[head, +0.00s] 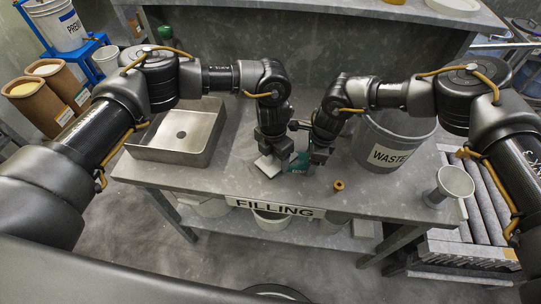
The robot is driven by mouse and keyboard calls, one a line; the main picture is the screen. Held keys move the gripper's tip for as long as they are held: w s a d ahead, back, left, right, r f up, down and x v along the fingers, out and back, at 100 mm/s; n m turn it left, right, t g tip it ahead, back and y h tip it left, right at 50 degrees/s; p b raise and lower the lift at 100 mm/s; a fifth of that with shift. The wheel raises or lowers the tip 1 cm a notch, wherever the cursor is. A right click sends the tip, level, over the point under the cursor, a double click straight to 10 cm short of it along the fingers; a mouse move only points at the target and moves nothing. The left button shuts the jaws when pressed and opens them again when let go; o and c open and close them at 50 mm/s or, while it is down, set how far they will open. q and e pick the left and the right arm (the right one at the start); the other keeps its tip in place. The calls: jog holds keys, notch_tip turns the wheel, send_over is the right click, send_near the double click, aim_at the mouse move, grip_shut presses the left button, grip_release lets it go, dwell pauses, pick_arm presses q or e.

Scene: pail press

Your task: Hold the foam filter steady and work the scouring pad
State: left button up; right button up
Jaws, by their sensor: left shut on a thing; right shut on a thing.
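A pale, light grey block, which looks like the foam filter (267,166), is at the table's front middle, tilted, under my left gripper (272,157). My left gripper is shut on it from above. A dark green piece, which looks like the scouring pad (299,163), is just right of the block, between the two grippers. My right gripper (317,157) is shut on its right side. The grippers hide parts of both things, and I cannot tell whether the pad touches the filter.
A steel basin (155,151) stands on the table (225,178) at left. A grey waste bucket (412,128) stands at right, close to my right arm. A small brass ring (339,186) lies near the front edge. A pale funnel-like cup (455,181) is at the right corner.

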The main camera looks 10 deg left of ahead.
pick_arm(q)
jog(key=shift+s+a+f, duration=0.1)
jog(key=shift+a+f, duration=0.05)
jog(key=shift+a, duration=1)
jog(key=shift+d, duration=1.05)
jog(key=shift+a, duration=0.15)
jog(key=shift+a+r, duration=0.25)
jog(key=shift+a, duration=0.55)
